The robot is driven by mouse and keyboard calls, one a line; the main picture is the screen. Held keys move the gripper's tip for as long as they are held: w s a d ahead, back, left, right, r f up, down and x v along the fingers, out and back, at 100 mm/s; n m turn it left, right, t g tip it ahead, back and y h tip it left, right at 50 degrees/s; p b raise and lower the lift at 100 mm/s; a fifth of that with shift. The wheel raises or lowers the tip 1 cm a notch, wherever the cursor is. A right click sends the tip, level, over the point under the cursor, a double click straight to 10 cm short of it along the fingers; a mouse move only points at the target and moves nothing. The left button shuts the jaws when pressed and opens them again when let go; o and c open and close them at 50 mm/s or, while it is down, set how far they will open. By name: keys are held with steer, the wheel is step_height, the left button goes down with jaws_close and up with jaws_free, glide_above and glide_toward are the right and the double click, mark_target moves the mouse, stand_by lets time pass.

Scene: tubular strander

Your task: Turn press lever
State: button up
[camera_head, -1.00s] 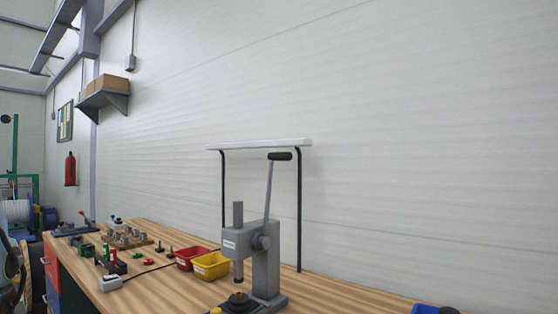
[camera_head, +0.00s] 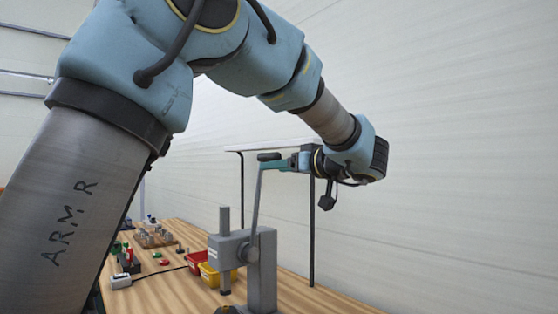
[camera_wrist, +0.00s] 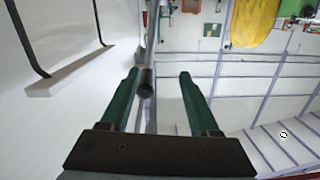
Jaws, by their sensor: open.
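The grey press (camera_head: 262,272) stands on the wooden bench. Its lever (camera_head: 257,200) points up, leaning slightly right, with a black grip (camera_head: 268,156) at the top. My gripper (camera_head: 270,165) reaches in from the right at the height of the grip, its green fingers close below and beside it. In the wrist view, my gripper (camera_wrist: 160,73) is open, and the lever's dark grip (camera_wrist: 147,83) shows between the fingers, nearer the left one. I cannot tell whether they touch. My arm hides part of the scene in the head view.
A white-topped frame (camera_head: 286,145) with dark posts stands behind the press, close to my wrist. A yellow bin (camera_head: 208,276) and a red bin (camera_head: 194,258) sit left of the press. Several small parts lie farther left.

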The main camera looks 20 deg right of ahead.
mark_target(262, 158)
steer(key=shift+s+d+r+n+t, duration=0.15)
steer(key=shift+s+d+r+t, duration=0.1)
steer(key=shift+d+r, duration=0.35)
steer(key=shift+s+d+r+n+t, duration=0.15)
steer(key=shift+d+r+t, duration=0.1)
steer(key=shift+d+r, duration=0.3)
steer(key=p+x, duration=0.5)
steer(key=x, duration=0.4)
steer(key=shift+w, duration=0.2)
steer(key=shift+w+a+f, duration=0.15)
steer(key=shift+w, duration=0.55)
jaws_close()
